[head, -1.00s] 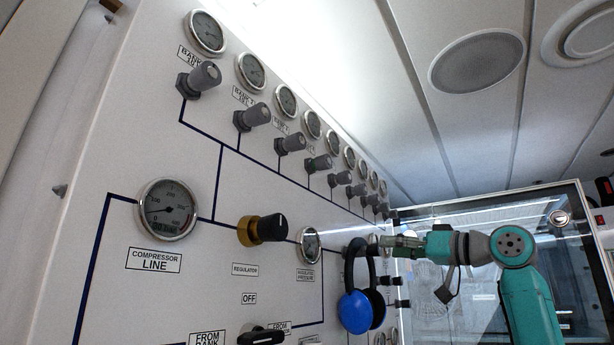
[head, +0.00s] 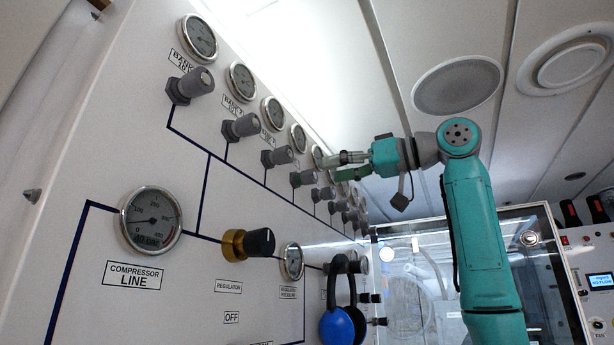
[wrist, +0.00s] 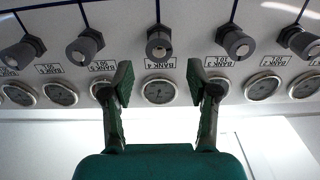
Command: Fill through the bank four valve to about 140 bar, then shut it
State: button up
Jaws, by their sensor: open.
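The bank 4 valve is a grey knob, fourth along the upper row in the head view (head: 303,178). In the wrist view, which is upside down, it sits at top centre (wrist: 160,43), above its BANK 4 label (wrist: 160,66) and the round bank 4 gauge (wrist: 158,91). That gauge also shows in the head view (head: 299,138); its needle is too small to read. My gripper (wrist: 159,82) is open and empty, its green fingers spread either side of the gauge in the wrist picture, apart from the knob. In the head view my gripper (head: 343,166) is beside the upper row.
Neighbouring bank knobs (wrist: 236,43) stand close on both sides. Below are the compressor line gauge (head: 151,220), the black and brass regulator knob (head: 260,242) and blue ear defenders (head: 337,325) hanging off the panel. A clear-fronted cabinet (head: 480,290) stands behind my arm.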

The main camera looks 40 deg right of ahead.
aim_at(315, 175)
jog(key=x, duration=0.7)
jog(key=shift+d+f, duration=0.1)
jog(key=shift+c, duration=0.3)
grip_shut()
